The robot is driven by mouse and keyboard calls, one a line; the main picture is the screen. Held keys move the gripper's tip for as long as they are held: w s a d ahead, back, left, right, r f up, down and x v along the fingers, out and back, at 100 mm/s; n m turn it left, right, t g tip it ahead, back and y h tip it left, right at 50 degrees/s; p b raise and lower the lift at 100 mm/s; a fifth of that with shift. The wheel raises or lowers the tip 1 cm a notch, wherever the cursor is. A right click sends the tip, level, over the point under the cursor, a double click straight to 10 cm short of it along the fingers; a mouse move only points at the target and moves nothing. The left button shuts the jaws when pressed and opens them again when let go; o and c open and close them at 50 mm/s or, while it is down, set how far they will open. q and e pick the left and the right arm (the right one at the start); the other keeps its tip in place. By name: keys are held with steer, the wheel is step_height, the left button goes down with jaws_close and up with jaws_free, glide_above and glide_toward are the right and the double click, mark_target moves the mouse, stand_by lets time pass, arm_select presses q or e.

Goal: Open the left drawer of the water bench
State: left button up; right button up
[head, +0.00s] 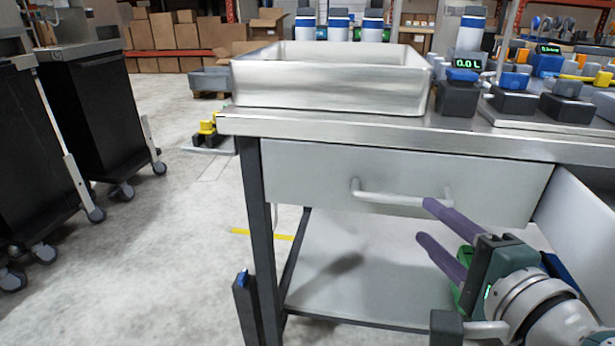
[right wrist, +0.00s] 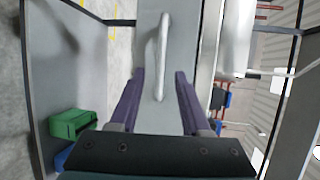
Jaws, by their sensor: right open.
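The left drawer (head: 320,180) of the water bench is a grey front under the steel top, and it looks closed. Its white bar handle (head: 385,198) runs across the front. My right gripper (head: 432,220) is open, its purple fingers pointing at the handle's right part. In the right wrist view the handle (right wrist: 162,60) lies ahead between the two fingers (right wrist: 160,75), with its near end about level with the fingertips. I cannot tell whether the fingers touch it. The left gripper is out of view.
A metal tray (head: 330,85) stands on the bench top (head: 350,128), with dispensers to its right. Another drawer or panel (head: 580,225) juts out at the right. A lower shelf (head: 350,285) holds a green box (right wrist: 72,125).

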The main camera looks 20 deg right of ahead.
mark_target(405, 202)
steer(key=b+x, duration=0.1)
steer(key=x, duration=0.6)
steer(key=shift+w, duration=0.15)
steer(key=shift+w+d+f+b, duration=0.1)
steer(key=shift+w+b, duration=0.2)
steer(key=shift+w, duration=0.3)
jaws_close()
stand_by(0.6)
